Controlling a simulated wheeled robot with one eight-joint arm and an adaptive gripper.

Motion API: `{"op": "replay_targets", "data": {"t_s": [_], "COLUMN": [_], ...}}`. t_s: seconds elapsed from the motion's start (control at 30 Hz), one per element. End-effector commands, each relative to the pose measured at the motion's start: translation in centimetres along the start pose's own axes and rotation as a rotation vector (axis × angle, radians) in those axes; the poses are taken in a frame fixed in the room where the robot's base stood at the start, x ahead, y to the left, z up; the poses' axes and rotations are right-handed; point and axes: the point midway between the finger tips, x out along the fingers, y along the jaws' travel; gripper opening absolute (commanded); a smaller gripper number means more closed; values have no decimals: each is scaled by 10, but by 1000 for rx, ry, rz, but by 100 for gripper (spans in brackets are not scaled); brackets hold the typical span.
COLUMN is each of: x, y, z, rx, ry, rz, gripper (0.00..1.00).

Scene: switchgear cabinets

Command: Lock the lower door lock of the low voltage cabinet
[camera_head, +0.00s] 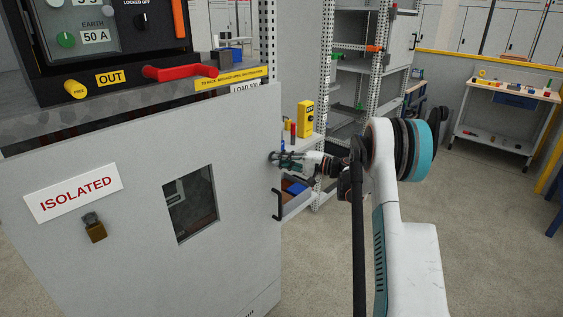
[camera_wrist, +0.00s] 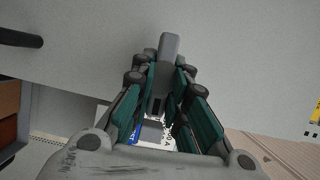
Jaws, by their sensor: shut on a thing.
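The grey low voltage cabinet door (camera_head: 130,245) fills the left of the head view, with a red-lettered ISOLATED sign, a brass padlock (camera_head: 95,227) and a dark window (camera_head: 190,205). My gripper (camera_head: 281,158) is at the door's right edge, above a black bar handle (camera_head: 277,205). In the wrist view, the teal fingers of my gripper (camera_wrist: 160,68) are shut around a grey lever-like lock piece (camera_wrist: 171,48) against the pale door face (camera_wrist: 250,50). The fingers hide the base of this piece, and I cannot tell whether the lock is engaged.
Above the door are a red handle (camera_head: 180,72) and yellow OUT label (camera_head: 110,77). Behind my gripper stand perforated racks and a yellow box (camera_head: 306,117). A workbench (camera_head: 500,100) is at the far right. Open floor lies right of my arm.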

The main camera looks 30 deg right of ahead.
Motion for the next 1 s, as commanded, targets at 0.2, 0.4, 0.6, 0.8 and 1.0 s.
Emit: {"op": "replay_targets", "data": {"t_s": [0.2, 0.4, 0.6, 0.8, 1.0], "x": [0, 0, 0, 0, 0], "y": [1, 1, 1, 1, 1], "z": [0, 0, 0, 0, 0], "rx": [50, 62, 62, 61, 61], "ry": [1, 2, 2, 2, 1], "rz": [-19, -25, -25, -24, -25], "gripper": [0, 0, 0, 35, 35]}}
